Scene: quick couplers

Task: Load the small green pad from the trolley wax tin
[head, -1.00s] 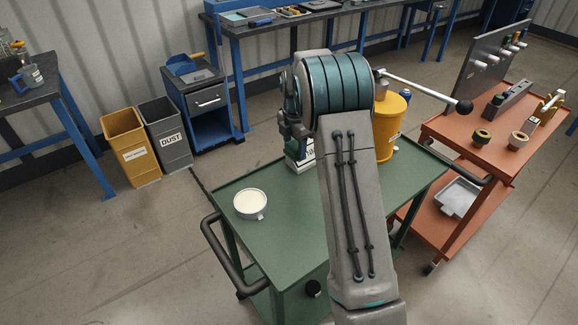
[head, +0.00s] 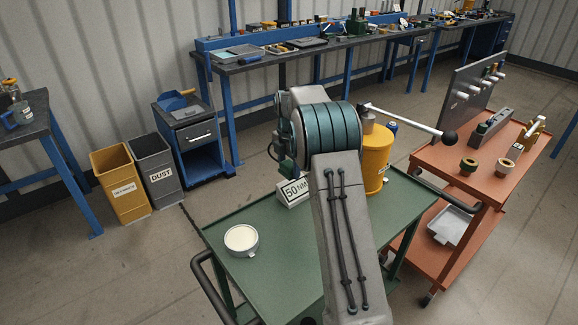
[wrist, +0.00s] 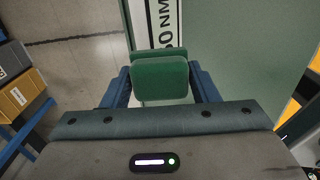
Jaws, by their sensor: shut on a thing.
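The small green pad (wrist: 160,80) is held between the blue fingers of my gripper (wrist: 162,72) in the wrist view. My gripper is shut on it. The pad's broad face is toward the wrist camera. The wax tin (head: 242,240), a round light tin filled with cream-coloured wax, stands open on the left part of the green trolley (head: 285,262). The gripper and pad are away from the tin, which does not show in the wrist view.
A white 50 NM sign (head: 293,191) stands on the trolley's far side, and it also shows just beyond the pad in the wrist view (wrist: 165,22). A yellow drum (head: 376,160) stands behind my arm. An orange trolley (head: 480,182) is to the right. Yellow (head: 120,188) and grey (head: 156,172) bins stand left.

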